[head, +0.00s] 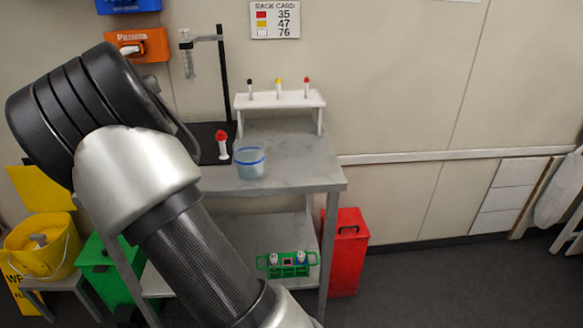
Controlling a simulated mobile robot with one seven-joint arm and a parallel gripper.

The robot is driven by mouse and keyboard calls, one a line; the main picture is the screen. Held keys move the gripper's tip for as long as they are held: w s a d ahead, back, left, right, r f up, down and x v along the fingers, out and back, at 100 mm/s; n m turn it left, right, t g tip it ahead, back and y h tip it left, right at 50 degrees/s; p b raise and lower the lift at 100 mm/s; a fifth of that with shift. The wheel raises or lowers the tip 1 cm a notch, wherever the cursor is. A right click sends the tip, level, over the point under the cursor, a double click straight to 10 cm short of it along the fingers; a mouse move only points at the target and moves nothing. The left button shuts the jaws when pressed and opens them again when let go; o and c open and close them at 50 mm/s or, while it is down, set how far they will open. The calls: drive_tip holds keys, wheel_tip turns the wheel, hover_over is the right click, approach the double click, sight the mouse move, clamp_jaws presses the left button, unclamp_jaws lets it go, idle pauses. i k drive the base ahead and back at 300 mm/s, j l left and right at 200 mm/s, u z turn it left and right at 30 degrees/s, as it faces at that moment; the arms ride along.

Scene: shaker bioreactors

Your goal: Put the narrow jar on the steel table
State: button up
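The steel table (307,171) is a grey table with a lower shelf, standing against the wall in the head view. A wide clear container with a blue rim (250,163) stands on its top near the front edge. A slim white tube with a red cap (222,146) stands to its left, by the dark base of a stand. I cannot tell that either is the narrow jar, and no other clear jar shows. My arm crosses the left and middle of the view and hides part of the table. My gripper is not in view.
A white rack (281,99) with three capped tubes stands at the table's back. A stand (224,80) rises at the left. A green tube rack (287,265) sits on the lower shelf. A red bin (347,252) stands beside the table. The tabletop's right side is clear.

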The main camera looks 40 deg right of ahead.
sight(315, 165)
drive_tip(key=k+l+z, duration=0.1)
drive_tip(key=l, duration=0.25)
drive_tip(key=k+l+z, duration=0.1)
drive_tip(key=k+l, duration=0.2)
drive_tip(key=l+z, duration=0.1)
drive_tip(key=l, duration=0.4)
drive_tip(key=i+l, duration=0.1)
drive_tip(key=l, duration=0.4)
drive_tip(key=z, duration=0.05)
